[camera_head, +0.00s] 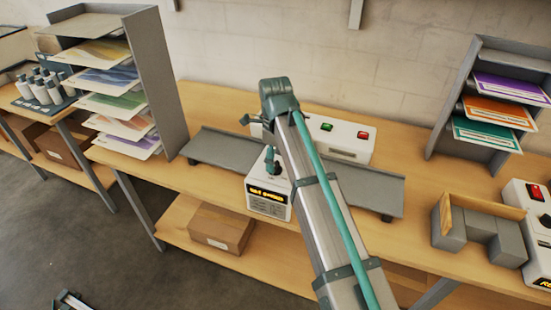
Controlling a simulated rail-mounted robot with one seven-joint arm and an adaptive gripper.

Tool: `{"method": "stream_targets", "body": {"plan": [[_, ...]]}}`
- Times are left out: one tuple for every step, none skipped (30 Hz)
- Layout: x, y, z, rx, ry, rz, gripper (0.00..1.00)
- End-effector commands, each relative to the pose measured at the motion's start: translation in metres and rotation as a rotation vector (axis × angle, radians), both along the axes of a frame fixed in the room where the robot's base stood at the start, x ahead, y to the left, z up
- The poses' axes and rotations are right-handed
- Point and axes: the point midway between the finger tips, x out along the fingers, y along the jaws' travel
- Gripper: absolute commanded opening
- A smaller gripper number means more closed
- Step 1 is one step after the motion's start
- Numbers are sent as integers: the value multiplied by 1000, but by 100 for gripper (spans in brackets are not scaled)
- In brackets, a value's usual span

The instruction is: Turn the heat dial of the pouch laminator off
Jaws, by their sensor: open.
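The pouch laminator is a white body (350,142) with a green and a red button, set behind a long grey tray (225,152). A white control box (267,200) with a lit amber display stands in front of it. A dark dial (274,168) shows on the box's top, partly covered by my arm. A small teal piece rises beside the dial; I cannot tell whether it belongs to the dial or to my arm. The dial's setting is too small to read. My arm crosses the laminator's middle. I cannot make out my gripper, which is probably hidden behind the arm.
A grey shelf rack (165,75) with coloured sheets stands at left, another rack (455,100) at right. A grey block holder (480,222) and a second white device (537,193) with a red switch are at right. A cardboard box (220,228) sits on the lower shelf.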

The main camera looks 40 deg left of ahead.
Motion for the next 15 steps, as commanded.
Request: {"method": "stream_targets", "body": {"plan": [[0, -1, -5, -1, 1, 0, 71], [0, -1, -7, -1, 1, 0, 71], [0, -1, -10, -1, 1, 0, 71], [0, -1, -12, -1, 1, 0, 71], [0, 0, -13, 0, 1, 0, 71], [0, 0, -14, 0, 0, 0, 71], [0, 0, -15, 0, 0, 0, 71], [0, 0, -16, 0, 0, 0, 71], [0, 0, -16, 0, 0, 0, 71], [0, 0, -17, 0, 0, 0, 71], [0, 0, -17, 0, -1, 0, 71], [0, 0, -17, 0, -1, 0, 71], [0, 0, -17, 0, -1, 0, 71], [0, 0, -17, 0, -1, 0, 71], [0, 0, -17, 0, 0, 0, 71]]}}
